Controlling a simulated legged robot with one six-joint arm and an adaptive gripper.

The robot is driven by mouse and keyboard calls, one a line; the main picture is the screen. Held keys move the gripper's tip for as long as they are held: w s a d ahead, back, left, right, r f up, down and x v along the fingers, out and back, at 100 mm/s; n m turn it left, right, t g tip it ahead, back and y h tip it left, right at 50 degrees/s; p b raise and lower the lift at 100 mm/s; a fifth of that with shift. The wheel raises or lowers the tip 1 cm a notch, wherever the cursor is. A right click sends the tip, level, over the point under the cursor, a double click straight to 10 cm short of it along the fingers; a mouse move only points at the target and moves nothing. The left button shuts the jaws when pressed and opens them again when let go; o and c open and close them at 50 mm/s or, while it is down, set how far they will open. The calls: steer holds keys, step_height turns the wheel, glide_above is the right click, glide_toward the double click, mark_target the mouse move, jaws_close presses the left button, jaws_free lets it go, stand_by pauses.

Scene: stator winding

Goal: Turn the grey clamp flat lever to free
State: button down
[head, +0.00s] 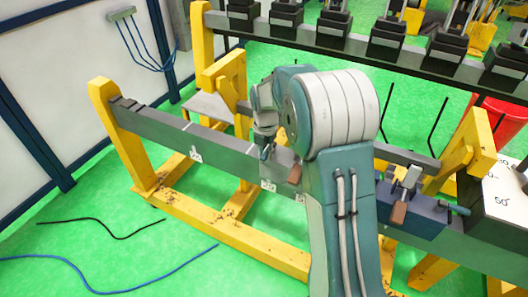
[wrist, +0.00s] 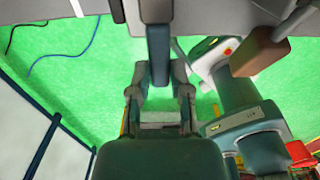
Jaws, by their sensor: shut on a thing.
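In the head view my gripper (head: 265,143) is at the grey beam, left of my large arm joint. The lever is small there and mostly hidden by my gripper. My arm covers part of the clamp.
A brown handle (wrist: 260,52) sticks out close to the right of the lever; it also shows in the head view (head: 295,174). A second clamp with a brown handle (head: 398,212) stands right of my arm. Yellow supports (head: 118,130) carry the beam (head: 225,150). The green floor (head: 90,235) in front is mostly clear.

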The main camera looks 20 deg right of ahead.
steer(key=shift+d, duration=0.1)
steer(key=c, duration=0.6)
jaws_free()
steer(key=shift+o, duration=0.2)
steer(key=shift+r, duration=0.1)
step_height(320, 180, up, 12)
